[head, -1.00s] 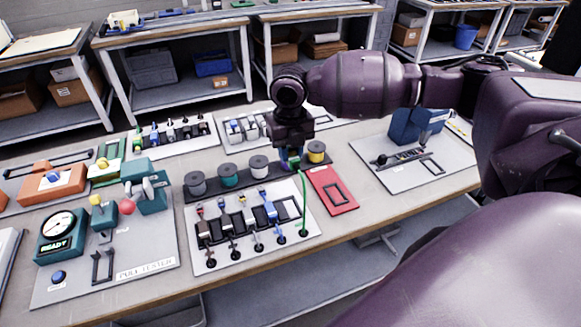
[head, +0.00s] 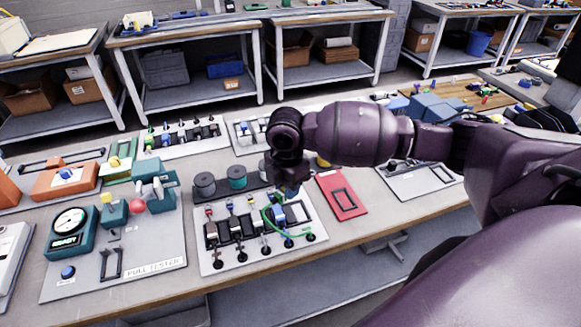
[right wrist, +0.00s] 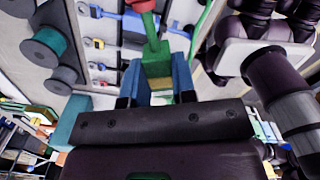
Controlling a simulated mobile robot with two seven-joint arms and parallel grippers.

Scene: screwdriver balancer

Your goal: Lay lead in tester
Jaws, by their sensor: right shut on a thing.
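My right gripper (head: 290,190) is over the back of the grey lead board (head: 205,262); its fingertips are mostly hidden in the head view. In the right wrist view its blue fingers (right wrist: 158,80) are shut on a yellow-green block (right wrist: 157,66), apparently the end of the green lead. The green lead (head: 265,216) curves in a loop beside the gripper, down toward the board's right side. The pull tester (head: 170,245) stands to the left, with a teal gauge (head: 70,226) reading READY and a black open bracket (head: 110,263). My left gripper is not in view.
Other leads with coloured ends lie across black holders (head: 236,226) on the board. Grey and teal spools (head: 237,177) stand behind it. A red plate (head: 342,196) lies to the right. The bench front edge is clear.

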